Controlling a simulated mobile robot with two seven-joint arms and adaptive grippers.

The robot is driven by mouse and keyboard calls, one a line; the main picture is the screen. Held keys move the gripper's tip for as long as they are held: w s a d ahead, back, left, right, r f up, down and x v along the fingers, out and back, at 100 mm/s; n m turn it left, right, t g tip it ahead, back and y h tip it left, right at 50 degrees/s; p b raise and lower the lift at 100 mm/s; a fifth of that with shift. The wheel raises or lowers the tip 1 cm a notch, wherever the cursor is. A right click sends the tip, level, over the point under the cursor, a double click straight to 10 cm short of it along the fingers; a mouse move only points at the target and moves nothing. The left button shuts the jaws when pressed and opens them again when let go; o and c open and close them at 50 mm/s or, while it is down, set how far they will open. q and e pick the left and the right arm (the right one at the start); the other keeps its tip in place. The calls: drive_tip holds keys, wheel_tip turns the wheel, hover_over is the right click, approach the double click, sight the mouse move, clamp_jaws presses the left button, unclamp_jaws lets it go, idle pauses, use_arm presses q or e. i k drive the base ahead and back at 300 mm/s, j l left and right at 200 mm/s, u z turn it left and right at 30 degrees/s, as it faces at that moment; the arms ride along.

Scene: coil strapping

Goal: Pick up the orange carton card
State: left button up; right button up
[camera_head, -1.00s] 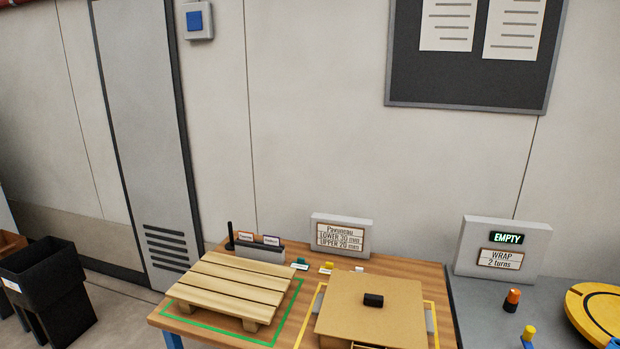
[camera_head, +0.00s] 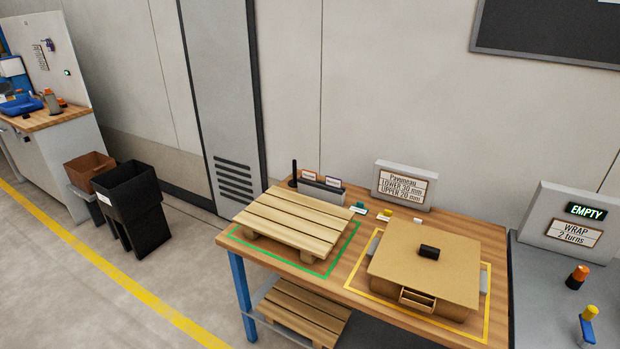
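A small white card with an orange edge (camera_head: 311,174) stands in a grey holder (camera_head: 318,188) at the back of the wooden table (camera_head: 237,242). Its print is too small to read. A similar card with a blue edge (camera_head: 333,182) stands just to its right in the same holder. Neither of my grippers is in view.
A wooden pallet (camera_head: 290,218) lies inside a green outline, in front of the holder. A brown carton (camera_head: 400,262) with a black block (camera_head: 429,252) on top sits inside a yellow outline. A sign (camera_head: 404,186) stands behind. Black bins (camera_head: 127,192) stand on the floor at left.

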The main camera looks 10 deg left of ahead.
sight(307, 174)
drive_tip(key=z, duration=0.5)
drive_tip(key=i+j+z, duration=0.1)
drive_tip(key=j+z, duration=0.7)
drive_tip(key=j, duration=0.2)
drive_tip(key=j+z, duration=0.15)
drive_tip(key=j, duration=0.4)
drive_tip(key=k+j+z, duration=0.1)
drive_tip(key=j, duration=0.4)
